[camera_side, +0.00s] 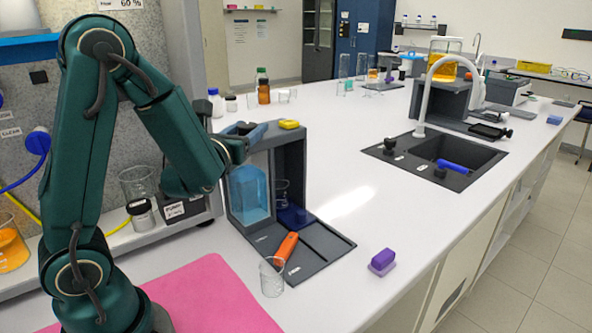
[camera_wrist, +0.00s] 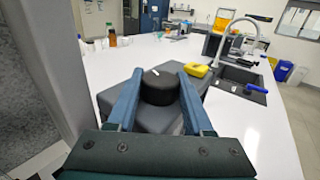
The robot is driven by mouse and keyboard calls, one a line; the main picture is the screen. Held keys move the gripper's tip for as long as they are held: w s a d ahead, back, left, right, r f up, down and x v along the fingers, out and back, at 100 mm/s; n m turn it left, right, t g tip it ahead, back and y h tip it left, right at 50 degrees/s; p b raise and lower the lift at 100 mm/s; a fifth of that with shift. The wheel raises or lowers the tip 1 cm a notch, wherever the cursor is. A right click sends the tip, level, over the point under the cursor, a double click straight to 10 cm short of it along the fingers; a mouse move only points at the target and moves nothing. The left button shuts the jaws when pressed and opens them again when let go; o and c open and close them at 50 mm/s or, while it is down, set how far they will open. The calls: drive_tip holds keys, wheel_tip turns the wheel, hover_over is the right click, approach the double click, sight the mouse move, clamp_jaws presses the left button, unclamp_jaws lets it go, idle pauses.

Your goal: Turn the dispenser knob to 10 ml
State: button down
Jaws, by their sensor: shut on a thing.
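The dispenser (camera_side: 295,155) is a dark grey stand with blue liquid in a clear bottle (camera_side: 249,190) in its front. Its black round knob (camera_wrist: 160,92) sits on the grey top in the wrist view, with a small white mark on its far upper edge. My gripper (camera_wrist: 160,76) has its two blue fingers on either side of the knob, closed on it. In the side view my gripper (camera_side: 243,136) is at the top left of the dispenser and hides most of the knob. No scale numbers can be read.
A yellow block (camera_side: 289,124) lies on the dispenser's top, close to my fingers. An orange object (camera_side: 287,247) lies on its base, beside a glass beaker (camera_side: 272,278). A purple block (camera_side: 382,262), pink mat (camera_side: 210,295) and sink (camera_side: 436,160) are around. The middle counter is clear.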

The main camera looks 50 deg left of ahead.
drive_tip(key=shift+c, duration=1.5)
unclamp_jaws()
